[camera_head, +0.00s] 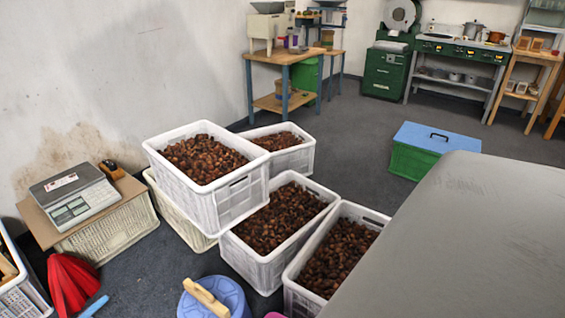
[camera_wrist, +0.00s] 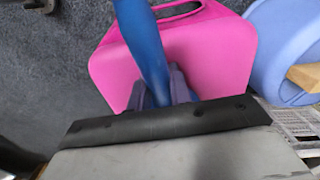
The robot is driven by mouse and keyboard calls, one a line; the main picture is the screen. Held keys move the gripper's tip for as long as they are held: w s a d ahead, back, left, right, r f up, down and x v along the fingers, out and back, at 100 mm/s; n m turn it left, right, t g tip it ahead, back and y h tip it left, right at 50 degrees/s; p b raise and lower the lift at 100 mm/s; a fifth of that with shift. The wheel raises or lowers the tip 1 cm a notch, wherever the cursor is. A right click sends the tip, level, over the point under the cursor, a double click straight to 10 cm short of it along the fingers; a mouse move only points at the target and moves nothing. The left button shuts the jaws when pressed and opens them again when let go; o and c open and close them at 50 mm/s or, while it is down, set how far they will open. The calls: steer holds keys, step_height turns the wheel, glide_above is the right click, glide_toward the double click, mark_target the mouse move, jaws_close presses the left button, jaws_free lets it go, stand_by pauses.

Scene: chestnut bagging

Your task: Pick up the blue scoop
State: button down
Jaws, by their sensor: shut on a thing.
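The blue scoop (camera_wrist: 143,40) shows in the wrist view as a long blue handle running from the top edge down between the fingers. My gripper (camera_wrist: 158,88) is shut on this handle. The scoop's far end is cut off by the frame, so its bowl is not clearly seen. Behind the handle is a bright pink container (camera_wrist: 218,58). The head view does not show my gripper or the held scoop; only a sliver of pink appears at its bottom edge.
A blue round tub (camera_head: 232,294) with a wooden handle stands beside the pink container. White crates of chestnuts (camera_head: 237,200) fill the middle. A scale (camera_head: 72,200), a red item (camera_head: 70,284) and a blue-lidded green box (camera_head: 434,137) stand around. Grey floor is open behind.

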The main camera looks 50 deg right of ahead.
steer(key=shift+r, duration=0.15)
step_height(320, 180, up, 20)
steer(key=p, duration=0.2)
stand_by(0.4)
stand_by(0.5)
